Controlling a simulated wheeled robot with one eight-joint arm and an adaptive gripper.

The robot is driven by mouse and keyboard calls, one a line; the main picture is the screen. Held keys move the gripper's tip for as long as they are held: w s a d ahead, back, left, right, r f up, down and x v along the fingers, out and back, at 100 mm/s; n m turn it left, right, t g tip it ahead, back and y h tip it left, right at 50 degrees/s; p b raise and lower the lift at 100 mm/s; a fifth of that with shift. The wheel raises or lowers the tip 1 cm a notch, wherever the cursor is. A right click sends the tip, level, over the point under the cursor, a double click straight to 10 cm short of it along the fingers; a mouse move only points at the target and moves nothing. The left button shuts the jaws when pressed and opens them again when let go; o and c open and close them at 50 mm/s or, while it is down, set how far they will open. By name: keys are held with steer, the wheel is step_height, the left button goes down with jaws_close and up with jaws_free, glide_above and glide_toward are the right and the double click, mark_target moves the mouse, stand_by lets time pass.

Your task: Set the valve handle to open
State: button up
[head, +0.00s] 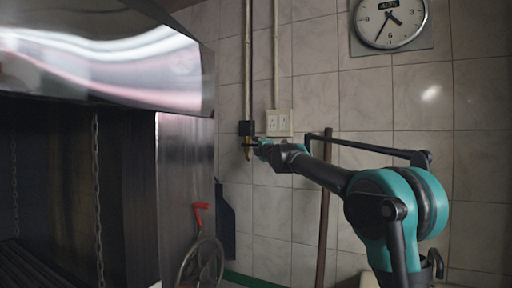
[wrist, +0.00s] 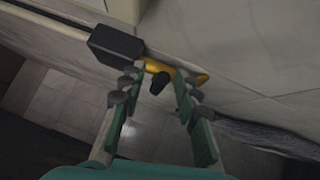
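The valve is a small yellow fitting with a black part on it, below a black box (head: 246,128) on the wall pipe. In the wrist view the yellow fitting (wrist: 189,75) sits beside the black box (wrist: 115,44), and the black knob-like part (wrist: 159,83) points toward the camera. My gripper (head: 258,147) is at the valve in the head view. In the wrist view my gripper (wrist: 156,76) is open, with one finger on each side of the black part and no clear contact. Whether the handle is set open or closed I cannot tell.
A white outlet plate (head: 279,122) is on the tiled wall just right of the valve. A brown upright pole (head: 324,215) stands near my arm. The metal grill hood (head: 100,60) is at left, with a spoked wheel (head: 201,263) and red handle (head: 200,208) below.

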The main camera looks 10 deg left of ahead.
jaws_close()
stand_by(0.4)
steer(key=shift+f, duration=0.1)
steer(key=a+f+m+t+h, duration=0.2)
steer(key=m+h, duration=0.4)
steer(key=m, duration=0.3)
steer(key=w+a+f+m+t+h, duration=0.1)
steer(key=a+f+m+t+h, duration=0.1)
steer(key=m+h, duration=0.5)
steer(key=w+a+f+m+t+h, duration=0.1)
steer(key=a+f+m+t+h, duration=0.1)
steer(key=m+h, duration=0.5)
steer(key=shift+w+f+m+t, duration=0.1)
steer(key=shift+f+m+t, duration=0.15)
steer(key=shift+m, duration=1)
steer(key=shift+f+m+t, duration=0.2)
steer(key=shift+m+t, duration=0.05)
steer(key=shift+m, duration=1)
steer(key=shift+w+a+m+g+h, duration=0.1)
steer(key=shift+a+m+g+h, duration=0.2)
steer(key=shift+m+h, duration=0.4)
steer(key=shift+a+m+g+h, duration=0.1)
steer(key=shift+m+g+h, duration=0.3)
steer(key=shift+m+h, duration=0.3)
steer(key=shift+m, duration=0.3)
